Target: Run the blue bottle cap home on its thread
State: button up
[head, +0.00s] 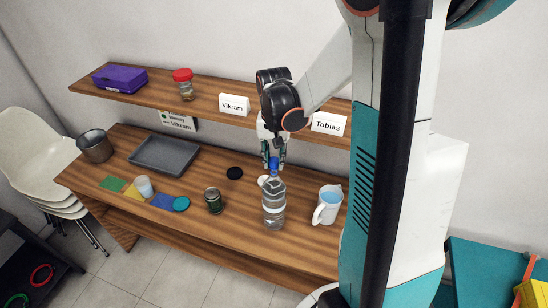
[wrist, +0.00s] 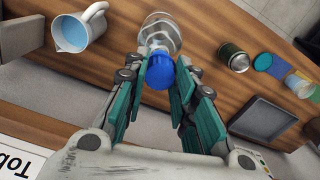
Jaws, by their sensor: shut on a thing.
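The clear bottle (head: 273,204) stands upright on the wooden counter, and its blue cap (head: 274,163) is at its top. In the wrist view the blue cap (wrist: 160,73) sits between the two teal fingers, with the clear bottle (wrist: 160,35) beyond it. My gripper (head: 273,157) is above the bottle, its fingers shut on the cap; it also shows in the wrist view (wrist: 160,84). The thread is hidden under the cap, so I cannot tell how far the cap is seated.
A jug of blue liquid (head: 327,205) stands close right of the bottle. A grey tray (head: 163,154) lies further left. The shelf (head: 205,103) runs above the counter's back.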

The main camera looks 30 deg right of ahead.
jog(key=shift+f+b, duration=0.3)
jog(key=shift+f+b, duration=0.3)
jog(key=shift+f, duration=0.05)
jog(key=shift+f+b, duration=0.6)
jog(key=shift+f, duration=0.05)
